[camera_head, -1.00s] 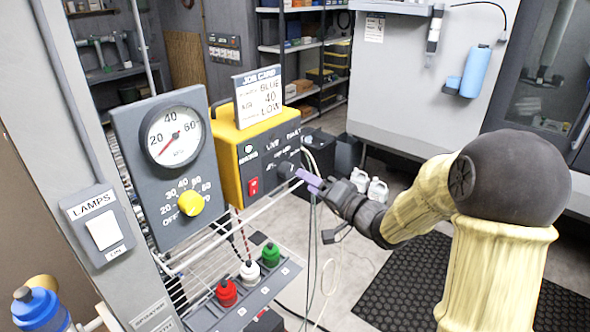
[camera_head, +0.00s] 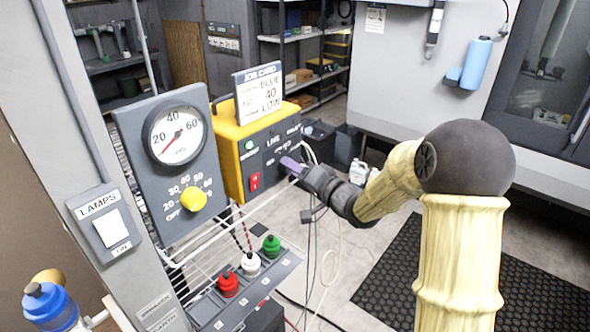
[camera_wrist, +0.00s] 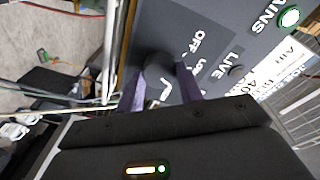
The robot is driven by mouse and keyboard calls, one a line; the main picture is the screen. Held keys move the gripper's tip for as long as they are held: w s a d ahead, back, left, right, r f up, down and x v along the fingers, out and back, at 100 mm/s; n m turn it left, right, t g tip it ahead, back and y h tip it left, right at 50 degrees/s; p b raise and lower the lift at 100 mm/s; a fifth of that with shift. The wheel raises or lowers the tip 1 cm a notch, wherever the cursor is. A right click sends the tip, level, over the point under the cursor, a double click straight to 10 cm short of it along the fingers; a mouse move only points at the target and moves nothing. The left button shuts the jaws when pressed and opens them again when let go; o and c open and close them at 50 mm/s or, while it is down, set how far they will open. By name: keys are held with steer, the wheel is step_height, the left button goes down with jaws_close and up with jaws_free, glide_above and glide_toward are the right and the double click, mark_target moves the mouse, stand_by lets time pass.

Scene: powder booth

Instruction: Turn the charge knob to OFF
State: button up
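The charge knob (camera_wrist: 158,68) is a dark round knob on the grey front panel of the yellow control box (camera_head: 228,160). In the wrist view it sits between the two purple fingers of my gripper (camera_wrist: 161,85), one on each side. A gap seems to show beside the knob, so the fingers look open around it; contact is unclear. The label OFF (camera_wrist: 197,42) is printed above and right of the knob, with another, partly hidden label below it. I cannot read the knob's pointer. In the head view my gripper (camera_head: 290,164) is at the panel and covers the knob.
A grey gauge panel (camera_head: 165,215) with a yellow knob (camera_head: 193,199) stands left of the box. The box has a red switch (camera_head: 255,181) and a lit green lamp (camera_wrist: 289,18). A job card (camera_head: 258,92) stands on top. Red, white and green bottles (camera_head: 250,263) sit below; cables hang nearby.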

steer(key=shift+f+n+b, duration=0.2)
steer(key=shift+n+b, duration=0.2)
steer(key=shift+b, duration=0.25)
steer(key=shift+w+d+f+n+g+y+b, duration=0.15)
steer(key=shift+n+y+b, duration=0.4)
steer(key=shift+n+b, duration=4.15)
steer(key=shift+s+a+r+n+g+y+b, duration=0.1)
steer(key=shift+n+g+y+b, duration=0.3)
steer(key=shift+n+b, duration=4.3)
steer(key=o, duration=1)
steer(key=shift+d, duration=0.1)
